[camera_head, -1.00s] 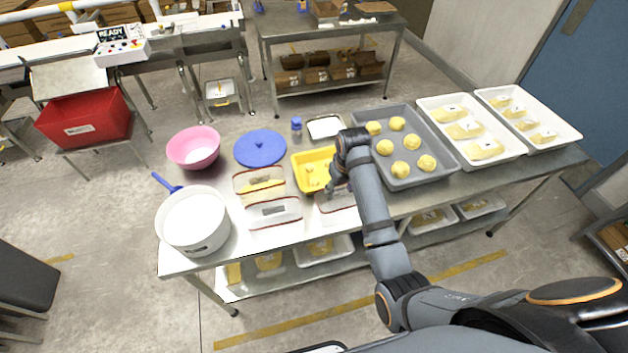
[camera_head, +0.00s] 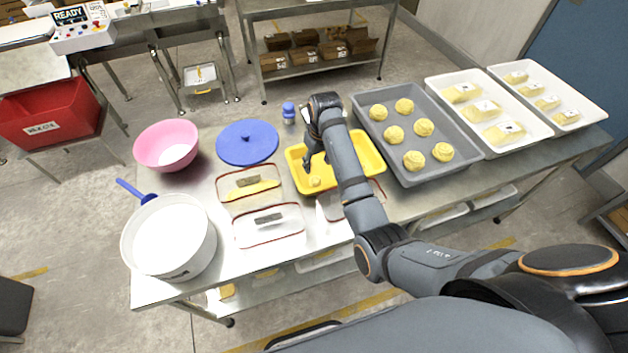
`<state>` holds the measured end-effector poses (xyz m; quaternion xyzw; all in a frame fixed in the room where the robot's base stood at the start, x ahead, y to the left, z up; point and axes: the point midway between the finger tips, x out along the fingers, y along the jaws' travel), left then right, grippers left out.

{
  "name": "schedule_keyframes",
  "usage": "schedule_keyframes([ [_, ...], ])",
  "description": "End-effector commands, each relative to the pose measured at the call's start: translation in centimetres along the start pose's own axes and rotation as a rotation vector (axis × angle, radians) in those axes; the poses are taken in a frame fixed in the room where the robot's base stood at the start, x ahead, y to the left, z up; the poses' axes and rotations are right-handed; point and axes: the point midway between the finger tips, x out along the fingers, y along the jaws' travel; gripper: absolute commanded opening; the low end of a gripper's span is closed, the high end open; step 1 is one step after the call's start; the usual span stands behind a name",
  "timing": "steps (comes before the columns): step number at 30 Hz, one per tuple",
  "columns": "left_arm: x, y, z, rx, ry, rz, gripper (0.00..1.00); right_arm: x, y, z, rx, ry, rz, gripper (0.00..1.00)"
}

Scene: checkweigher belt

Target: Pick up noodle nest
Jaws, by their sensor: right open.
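Several round yellow noodle nests (camera_head: 423,127) sit in a grey tray (camera_head: 408,178) on the right half of the steel table. A yellow tray (camera_head: 293,172) stands left of the grey one, with a small yellowish piece (camera_head: 315,181) at its front; I cannot tell whether it is a whole nest. My right gripper (camera_head: 313,163) points down over the yellow tray, close to that piece, open and apparently empty. My right wrist and forearm hide the tray's middle. My left gripper is not in view.
Clear red-rimmed containers (camera_head: 268,226) stand in front of the yellow tray. A white pot (camera_head: 169,238), pink bowl (camera_head: 167,146) and blue lid (camera_head: 247,143) fill the left side. White trays (camera_head: 536,126) with yellow packs stand at the far right.

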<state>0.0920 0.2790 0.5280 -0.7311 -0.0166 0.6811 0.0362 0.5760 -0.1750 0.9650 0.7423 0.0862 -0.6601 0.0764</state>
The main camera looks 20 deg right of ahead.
Motion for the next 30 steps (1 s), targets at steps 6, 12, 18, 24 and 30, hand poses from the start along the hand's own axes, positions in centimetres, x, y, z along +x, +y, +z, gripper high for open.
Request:
schedule_keyframes([
  [6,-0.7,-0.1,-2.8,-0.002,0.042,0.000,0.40,3.3,0.0,0.1,0.000,-0.002,0.000,0.54],
  [12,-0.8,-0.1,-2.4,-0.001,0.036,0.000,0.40,4.0,-0.1,0.1,0.000,-0.002,0.000,0.54],
  [18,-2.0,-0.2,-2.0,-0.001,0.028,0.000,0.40,7.2,-0.4,0.3,0.000,-0.004,-0.001,0.54],
  [24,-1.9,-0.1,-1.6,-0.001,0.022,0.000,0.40,9.0,-0.4,0.2,0.001,0.000,0.000,0.54],
  [30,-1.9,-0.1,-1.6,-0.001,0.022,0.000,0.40,9.0,-0.3,0.2,0.001,0.000,0.000,0.48],
])
